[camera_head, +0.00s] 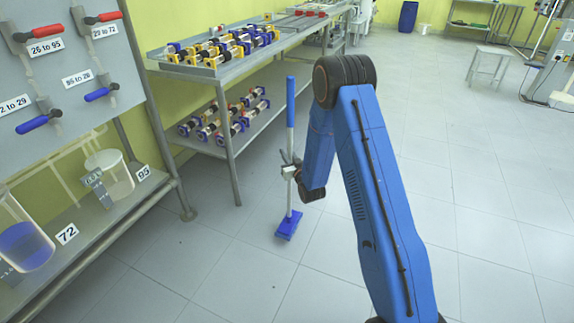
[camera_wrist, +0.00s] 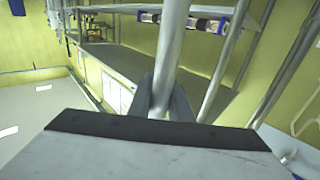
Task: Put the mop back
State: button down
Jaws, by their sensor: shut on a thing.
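The mop has a blue and white pole (camera_head: 290,140) and a blue head (camera_head: 288,225). It stands nearly upright in the head view, with its head at or just above the floor tiles; I cannot tell which. My gripper (camera_head: 290,170) is shut around the middle of the pole. In the wrist view the grey pole (camera_wrist: 171,50) rises between the two dark fingers of my gripper (camera_wrist: 168,100). The mop's head is out of the wrist view.
A steel table (camera_head: 225,72) with several blue and yellow parts stands behind the mop, with more on its lower shelf (camera_head: 215,148). A panel with levers (camera_head: 70,60) and glass vessels (camera_head: 108,175) is at the left. The floor (camera_head: 480,200) at the right is clear.

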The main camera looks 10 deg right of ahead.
jog(key=shift+f, duration=2.05)
jog(key=c, duration=1.6)
grip_release()
jog(key=shift+f, duration=0.15)
jog(key=shift+c, duration=0.2)
